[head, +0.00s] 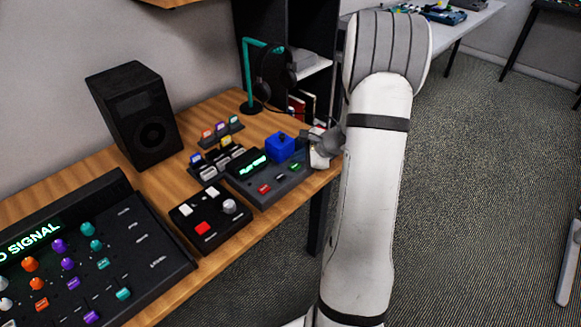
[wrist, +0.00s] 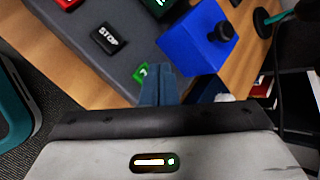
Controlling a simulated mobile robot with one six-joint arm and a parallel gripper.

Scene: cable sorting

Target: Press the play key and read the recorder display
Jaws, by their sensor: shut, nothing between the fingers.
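The recorder (head: 270,190) is a dark grey box on the wooden desk. Its display (head: 253,165) shows green characters too small to read; in the wrist view only the display's edge (wrist: 158,6) shows. The green play key (head: 295,166) sits at the recorder's right end and is partly visible in the wrist view (wrist: 141,73). A black STOP key (wrist: 108,39) and a red key (wrist: 66,3) are beside it. My gripper (wrist: 157,70) is shut and empty, its fingertips right beside the green key. I cannot tell whether they touch it.
A blue block (head: 280,146) with a black knob stands against the recorder, close to my fingers. A small control box (head: 210,222), a mixer (head: 130,260) and a speaker (head: 135,112) stand to the left. A teal headphone stand (head: 247,80) is behind.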

